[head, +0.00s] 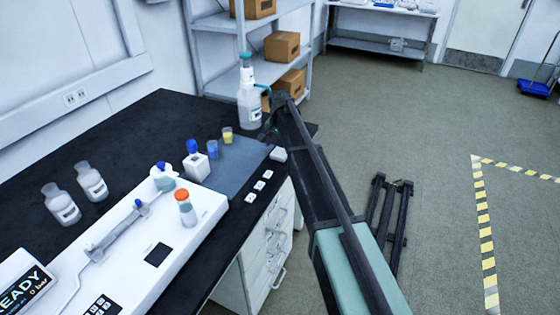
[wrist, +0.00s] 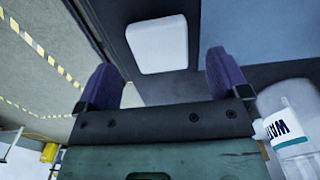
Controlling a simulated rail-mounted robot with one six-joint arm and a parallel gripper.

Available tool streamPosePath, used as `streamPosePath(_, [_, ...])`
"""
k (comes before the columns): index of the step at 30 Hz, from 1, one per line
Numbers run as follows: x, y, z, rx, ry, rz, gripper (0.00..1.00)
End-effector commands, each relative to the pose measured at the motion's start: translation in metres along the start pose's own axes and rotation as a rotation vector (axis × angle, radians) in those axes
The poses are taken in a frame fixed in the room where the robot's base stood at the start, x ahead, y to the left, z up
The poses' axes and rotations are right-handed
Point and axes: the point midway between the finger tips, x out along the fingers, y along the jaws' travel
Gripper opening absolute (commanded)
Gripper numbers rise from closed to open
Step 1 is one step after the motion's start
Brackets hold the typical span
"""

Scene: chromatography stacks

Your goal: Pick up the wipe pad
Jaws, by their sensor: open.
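The wipe pad appears to be the small white rounded block (head: 279,154) lying at the right edge of the black bench, beside the grey-blue mat. In the wrist view the white pad (wrist: 157,42) lies beyond the fingertips, roughly between them and a little left of centre. My gripper (wrist: 165,72) is open, its two purple fingers apart with nothing between them. The pad looks clear of both fingers. In the head view my arm comes in from the lower right and mostly hides the gripper, near the bench's far right corner.
A wash bottle (head: 250,105) stands just behind my arm; its WATER label (wrist: 290,132) shows close to my right finger in the wrist view. Blue (head: 213,149) and yellow (head: 227,135) cups, a blue-capped bottle (head: 197,163) and small white tiles (head: 259,185) are nearby. Open floor lies right.

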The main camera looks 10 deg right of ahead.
Motion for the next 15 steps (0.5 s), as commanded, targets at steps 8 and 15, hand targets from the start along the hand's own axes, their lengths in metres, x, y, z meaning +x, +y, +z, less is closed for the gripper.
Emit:
streamPosePath(8, [0.032, 0.0, 0.0, 0.0, -0.001, 0.0, 0.94])
streamPosePath(15, [0.031, 0.0, 0.0, 0.0, -0.001, 0.0, 0.72])
